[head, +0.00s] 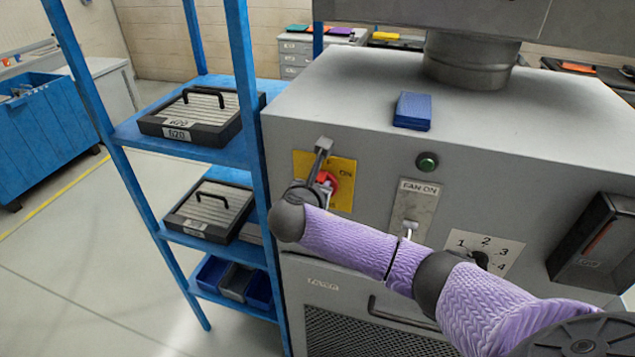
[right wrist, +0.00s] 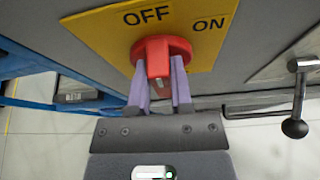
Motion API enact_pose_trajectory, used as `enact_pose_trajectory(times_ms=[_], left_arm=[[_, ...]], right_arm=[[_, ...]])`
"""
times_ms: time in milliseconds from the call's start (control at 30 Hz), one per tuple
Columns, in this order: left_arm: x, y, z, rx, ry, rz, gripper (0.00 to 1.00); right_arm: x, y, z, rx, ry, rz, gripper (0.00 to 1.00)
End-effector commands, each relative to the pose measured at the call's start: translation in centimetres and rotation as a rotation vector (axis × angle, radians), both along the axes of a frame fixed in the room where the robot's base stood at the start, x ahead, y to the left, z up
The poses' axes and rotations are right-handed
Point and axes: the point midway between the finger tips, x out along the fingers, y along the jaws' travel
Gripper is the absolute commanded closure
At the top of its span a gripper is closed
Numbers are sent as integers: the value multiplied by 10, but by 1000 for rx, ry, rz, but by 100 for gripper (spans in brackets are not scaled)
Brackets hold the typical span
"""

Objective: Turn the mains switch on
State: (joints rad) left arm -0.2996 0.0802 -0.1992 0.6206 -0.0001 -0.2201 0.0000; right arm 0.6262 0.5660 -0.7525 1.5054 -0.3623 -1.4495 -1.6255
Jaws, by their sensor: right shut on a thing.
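The mains switch is a red rotary knob (right wrist: 163,52) on a yellow plate (right wrist: 205,40) marked OFF and ON. In the right wrist view its raised grip lies between the two pale purple fingers of my right gripper (right wrist: 160,88), which is shut on it. The grip stands nearly upright in that view, with OFF above it and ON to the upper right. In the head view the red knob (head: 328,180) and yellow plate (head: 344,195) are partly hidden behind my right gripper (head: 322,184) and wrist. My left gripper is not in view.
The plate is on a grey cabinet (head: 290,125). To its right are a green FAN ON button (head: 427,162), a lever plate (head: 412,200), a numbered dial (head: 484,250) and a black box (head: 595,240). A blue rack (head: 240,150) with black-framed panels stands close left.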

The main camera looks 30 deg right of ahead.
Motion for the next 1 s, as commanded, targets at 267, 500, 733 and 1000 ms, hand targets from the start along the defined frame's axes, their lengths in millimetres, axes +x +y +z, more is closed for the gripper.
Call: enact_pose_trajectory(times_ms=[267, 500, 733, 1000], left_arm=[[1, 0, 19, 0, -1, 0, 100], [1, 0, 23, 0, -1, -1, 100], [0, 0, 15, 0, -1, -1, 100], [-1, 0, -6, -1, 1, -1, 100]], right_arm=[[-5, -4, 1, 141, -160, 0, 100], [-9, -7, -4, 290, -336, -1, 100], [-12, -10, -10, 432, -502, 0, 100], [-15, -12, -17, 598, -699, 0, 100]])
